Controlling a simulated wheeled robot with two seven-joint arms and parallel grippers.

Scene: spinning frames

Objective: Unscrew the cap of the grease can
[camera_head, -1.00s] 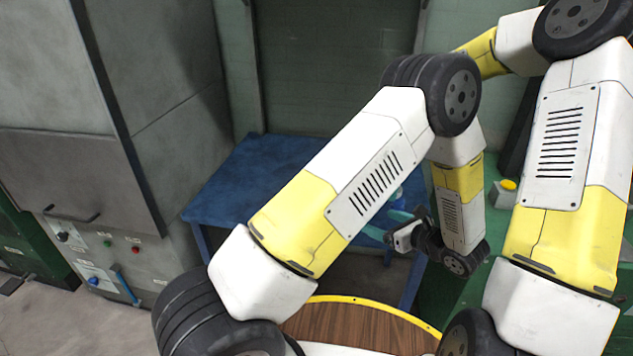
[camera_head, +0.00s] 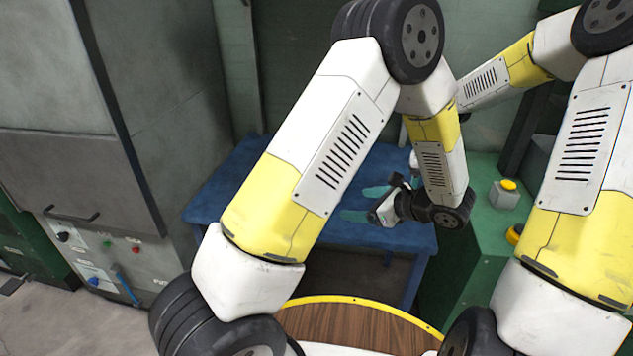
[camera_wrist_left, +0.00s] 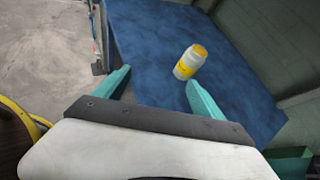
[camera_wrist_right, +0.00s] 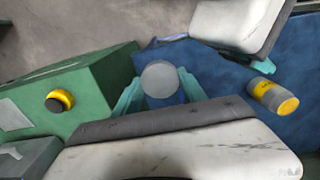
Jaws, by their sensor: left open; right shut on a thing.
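A white can (camera_wrist_left: 189,65) with an orange-yellow cap and a yellow label stands on the blue table. It also shows in the right wrist view (camera_wrist_right: 273,95), to the right of the right gripper. My left gripper (camera_head: 366,203) is open and empty over the table. In the left wrist view (camera_wrist_left: 155,88) the can is beyond the right-hand finger, apart from it as far as I can tell. My right gripper (camera_wrist_right: 157,92) is shut on a grey round-topped object (camera_wrist_right: 159,79) whose lower part is mostly hidden. In the head view the right gripper is not clearly visible.
The blue table (camera_head: 240,180) is otherwise largely clear. A green cabinet (camera_head: 480,250) adjoins it on the right, bearing a box with a yellow button (camera_head: 509,184). A grey machine (camera_head: 150,90) stands to the left. My arms cross much of the head view.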

